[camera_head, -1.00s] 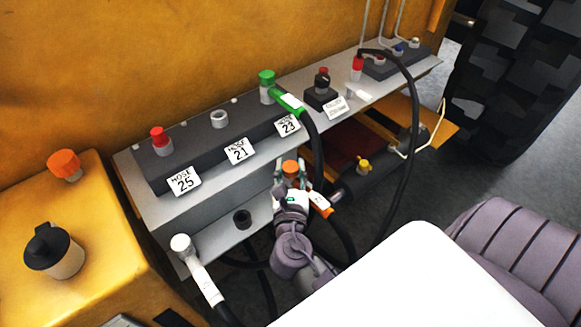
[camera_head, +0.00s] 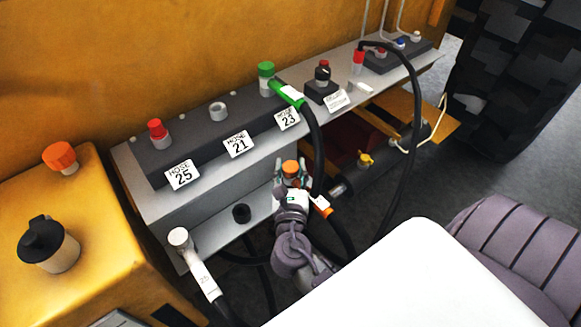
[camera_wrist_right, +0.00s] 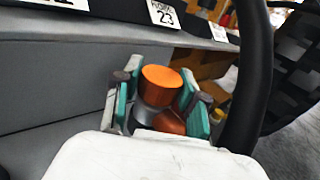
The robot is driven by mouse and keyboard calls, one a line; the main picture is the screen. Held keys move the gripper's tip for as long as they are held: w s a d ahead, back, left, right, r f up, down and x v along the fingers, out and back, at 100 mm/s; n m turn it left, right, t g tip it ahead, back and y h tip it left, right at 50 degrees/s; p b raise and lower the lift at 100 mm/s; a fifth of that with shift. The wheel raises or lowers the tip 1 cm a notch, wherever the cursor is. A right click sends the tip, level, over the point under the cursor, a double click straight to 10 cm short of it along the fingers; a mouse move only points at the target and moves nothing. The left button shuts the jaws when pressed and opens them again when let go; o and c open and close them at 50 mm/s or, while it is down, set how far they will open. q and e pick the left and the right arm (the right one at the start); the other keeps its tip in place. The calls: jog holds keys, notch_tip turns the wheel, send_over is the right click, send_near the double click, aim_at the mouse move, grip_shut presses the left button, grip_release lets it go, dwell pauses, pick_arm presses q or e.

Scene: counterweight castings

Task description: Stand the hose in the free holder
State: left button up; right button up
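The hose with the orange-capped end (camera_head: 290,167) has an orange-and-white tag (camera_head: 321,206) on its black line. Its orange cap also shows in the right wrist view (camera_wrist_right: 161,79). My right gripper (camera_head: 291,173) has its fingers on both sides of this end, with small gaps beside it, so it looks open around it. The lower part of the end is hidden by my gripper. An empty black ring holder (camera_head: 241,213) is in the low grey shelf, left of my right gripper. A white hose end (camera_head: 179,238) stands at the shelf's left end. My left gripper is not in view.
A dark port block (camera_head: 195,125) behind carries labels HOSE 25, 21 and 23. A green hose end (camera_head: 285,93) is at port 23. A black hose (camera_wrist_right: 252,75) passes close to the right of my right gripper. A yellow tank (camera_head: 100,205) stands left.

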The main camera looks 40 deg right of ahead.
jog(key=o, duration=0.4)
jog(key=shift+c, duration=0.2)
jog(key=v, duration=1.2)
